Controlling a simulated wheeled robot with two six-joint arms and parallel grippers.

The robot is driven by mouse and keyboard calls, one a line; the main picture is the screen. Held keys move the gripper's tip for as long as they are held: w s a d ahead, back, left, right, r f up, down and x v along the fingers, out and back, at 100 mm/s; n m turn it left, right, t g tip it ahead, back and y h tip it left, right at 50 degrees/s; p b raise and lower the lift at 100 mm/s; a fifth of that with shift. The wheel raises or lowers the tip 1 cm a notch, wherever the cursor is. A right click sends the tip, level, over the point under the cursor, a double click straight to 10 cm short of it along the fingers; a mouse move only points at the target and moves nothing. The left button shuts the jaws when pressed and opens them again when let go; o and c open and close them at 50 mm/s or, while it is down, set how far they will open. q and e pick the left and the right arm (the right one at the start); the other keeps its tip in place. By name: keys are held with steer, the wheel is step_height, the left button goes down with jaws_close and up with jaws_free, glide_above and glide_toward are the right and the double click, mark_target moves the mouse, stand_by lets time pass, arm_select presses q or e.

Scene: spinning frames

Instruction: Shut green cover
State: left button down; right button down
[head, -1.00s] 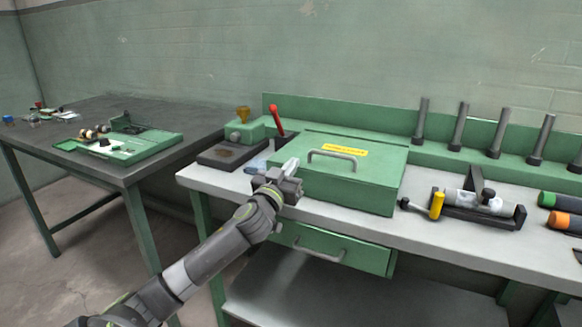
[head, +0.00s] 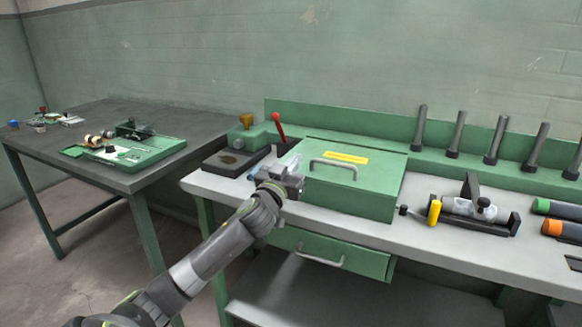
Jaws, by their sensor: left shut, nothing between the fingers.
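The green cover (head: 376,170) is the lid of a green box on the workbench. It has a grey bar handle and a yellow label, and it lies flat over the box. My left gripper (head: 292,168) is shut and empty at the box's left front corner, close to the lid's left edge. I cannot tell whether it touches the box. My left forearm hides part of the bench front. My right gripper is not in view.
A green drawer (head: 345,256) with a handle sits under the bench top. A green device with a red lever (head: 279,127) stands left of the box. A holder with a clear cylinder (head: 465,207) and a yellow-handled tool (head: 434,212) are to the right. A dark table (head: 95,165) stands at left.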

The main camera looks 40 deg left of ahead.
arm_select(q)
steer(key=b+v, duration=0.2)
steer(key=v, duration=0.8)
steer(key=shift+f, duration=0.3)
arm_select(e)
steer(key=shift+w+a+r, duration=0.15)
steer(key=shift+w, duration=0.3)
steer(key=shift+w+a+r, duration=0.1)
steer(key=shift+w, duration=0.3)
arm_select(q)
steer(key=shift+w, duration=0.15)
